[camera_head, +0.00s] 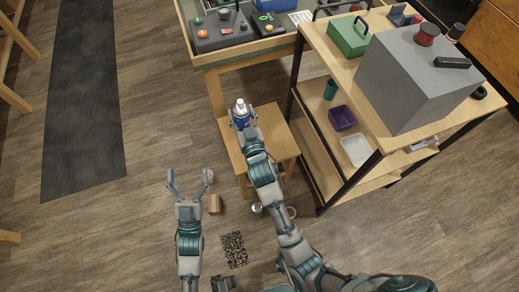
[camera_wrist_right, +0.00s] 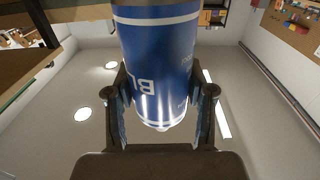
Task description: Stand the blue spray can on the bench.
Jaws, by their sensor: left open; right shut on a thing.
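The blue spray can (camera_head: 241,119) with a pale top is at the far edge of a small wooden stool (camera_head: 275,132) in the head view. My right gripper (camera_head: 243,117) is shut around it. The can fills the middle of the right wrist view (camera_wrist_right: 158,60), between both fingers (camera_wrist_right: 160,110), with white lettering on its side. I cannot tell if the can touches the stool or is held above it. My left gripper (camera_head: 189,177) is open and empty above the floor, left of the stool. A wooden table (camera_head: 220,62) stands beyond the can.
The table carries a grey control box (camera_head: 215,32). A shelf unit (camera_head: 318,45) at right holds a green box (camera_head: 349,35), a large grey box (camera_head: 415,75) and a purple bin (camera_head: 341,118). A wooden block (camera_head: 214,204) lies near my left gripper.

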